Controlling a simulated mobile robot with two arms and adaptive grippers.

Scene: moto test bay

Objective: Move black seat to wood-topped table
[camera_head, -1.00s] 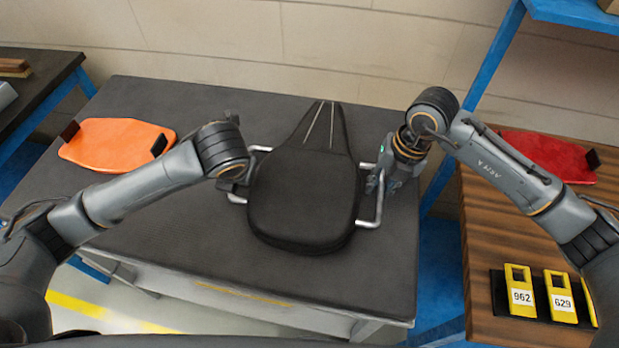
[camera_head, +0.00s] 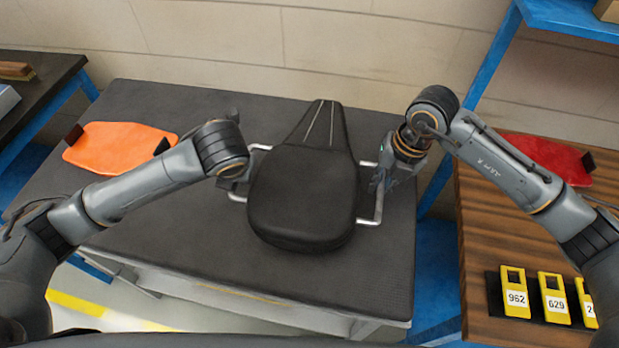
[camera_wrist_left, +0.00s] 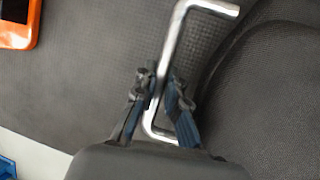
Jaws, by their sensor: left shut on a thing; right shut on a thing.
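The black seat (camera_head: 302,195) is on or just above the dark grey table (camera_head: 190,245), with a metal handle on each side. My left gripper (camera_head: 238,186) is shut on the seat's left handle (camera_head: 258,148). The left wrist view shows its fingers (camera_wrist_left: 165,100) around the straight bar of that handle (camera_wrist_left: 170,50). My right gripper (camera_head: 378,180) is shut on the right handle (camera_head: 374,221), its fingers partly hidden by the wrist. The wood-topped table (camera_head: 475,220) stands at the right. I cannot tell whether the seat touches the grey table.
An orange panel with dark handles (camera_head: 118,145) lies at the left of the grey table. A red panel (camera_head: 540,155) and yellow numbered tags (camera_head: 553,297) on a black base are on the wood top. Blue shelf posts (camera_head: 490,60) rise between the tables.

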